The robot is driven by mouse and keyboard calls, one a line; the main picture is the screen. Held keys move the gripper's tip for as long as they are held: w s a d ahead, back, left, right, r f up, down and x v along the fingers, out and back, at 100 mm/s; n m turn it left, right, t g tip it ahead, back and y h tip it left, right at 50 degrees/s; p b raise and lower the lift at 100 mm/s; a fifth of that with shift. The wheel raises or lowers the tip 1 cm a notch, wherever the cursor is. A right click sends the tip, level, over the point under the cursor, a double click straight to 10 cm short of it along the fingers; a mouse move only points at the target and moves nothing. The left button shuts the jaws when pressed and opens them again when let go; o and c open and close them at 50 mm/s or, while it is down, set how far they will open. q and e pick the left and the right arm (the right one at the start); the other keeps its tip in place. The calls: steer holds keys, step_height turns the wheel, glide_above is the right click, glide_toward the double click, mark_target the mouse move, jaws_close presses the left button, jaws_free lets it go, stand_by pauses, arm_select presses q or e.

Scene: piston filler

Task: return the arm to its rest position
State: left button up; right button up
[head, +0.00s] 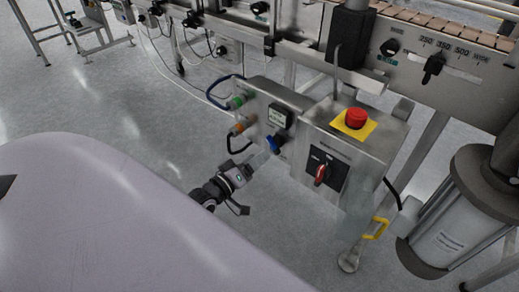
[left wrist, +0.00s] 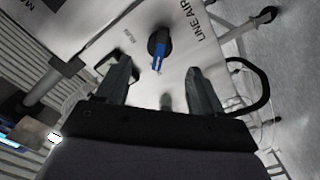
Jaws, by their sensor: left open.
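My left gripper (head: 262,160) reaches in from below the middle of the head view, in front of the steel control box (head: 258,98). It is open and empty. Its two dark fingers (left wrist: 160,85) stand apart in the left wrist view. A blue-handled valve knob (head: 274,144) is on the box face just beyond the fingertips. In the left wrist view the blue handle (left wrist: 158,52) lies between and beyond the fingers, with clear space around it, beside a "LINE AIR" label. My right gripper is in neither view.
A red emergency stop (head: 355,118) on a yellow plate and a red-handled switch (head: 320,174) are on the right-hand box. A conveyor (head: 440,62) runs above, and a steel cylinder (head: 448,235) stands right. Hoses loop near the box. Open floor (head: 120,100) lies left.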

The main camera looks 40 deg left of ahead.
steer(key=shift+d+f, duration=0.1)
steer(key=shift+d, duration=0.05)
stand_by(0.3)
